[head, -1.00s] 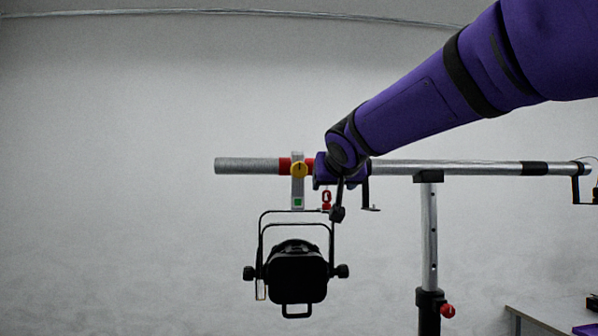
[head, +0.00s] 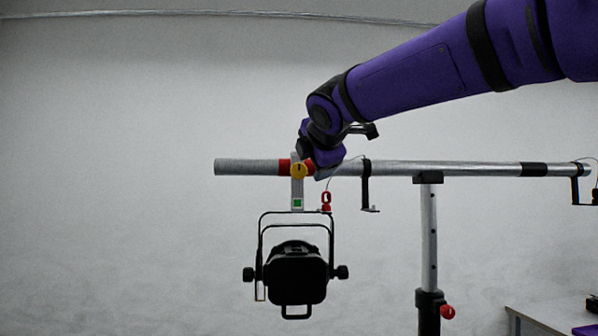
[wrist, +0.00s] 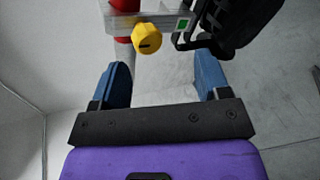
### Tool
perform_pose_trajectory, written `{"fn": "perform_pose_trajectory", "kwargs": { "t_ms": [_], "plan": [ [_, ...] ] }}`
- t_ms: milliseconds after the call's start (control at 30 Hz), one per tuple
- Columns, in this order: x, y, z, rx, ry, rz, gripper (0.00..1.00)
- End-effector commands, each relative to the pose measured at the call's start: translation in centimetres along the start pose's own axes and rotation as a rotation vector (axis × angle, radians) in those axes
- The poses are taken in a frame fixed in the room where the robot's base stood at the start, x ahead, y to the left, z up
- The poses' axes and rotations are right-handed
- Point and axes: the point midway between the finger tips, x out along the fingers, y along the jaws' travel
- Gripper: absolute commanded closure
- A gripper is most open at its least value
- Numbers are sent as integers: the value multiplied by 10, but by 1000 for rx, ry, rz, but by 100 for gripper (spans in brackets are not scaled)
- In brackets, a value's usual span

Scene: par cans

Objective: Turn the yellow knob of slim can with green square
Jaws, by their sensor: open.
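The slim can (head: 296,278) is black and hangs in its yoke below the horizontal pipe (head: 245,167). Its grey clamp hooks at the pipe's red band and bears a green square (head: 298,203). The yellow knob (head: 299,171) sits on the clamp, and it also shows in the wrist view (wrist: 147,38) with a dark slot line. The green square shows to its right there (wrist: 183,25). My gripper is open and empty, with blue fingers (wrist: 163,85) on either side below the knob, apart from it.
A vertical stand (head: 429,240) with a red knob (head: 447,312) holds the pipe. A black bracket (head: 367,190) and a red carabiner (head: 326,201) are right of the clamp. A table (head: 545,318) is at lower right. The space left of the can is clear.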

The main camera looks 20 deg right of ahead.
Motion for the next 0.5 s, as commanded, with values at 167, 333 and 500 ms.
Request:
{"fn": "perform_pose_trajectory", "kwargs": {
  "t_ms": [167, 333, 500],
  "plan": [
    [-8, 10, -6, -387, 14, 3, 31],
    [-14, 18, -10, -724, 22, 7, 31],
    [-17, 22, -11, -935, 26, 9, 31]
  ]
}}
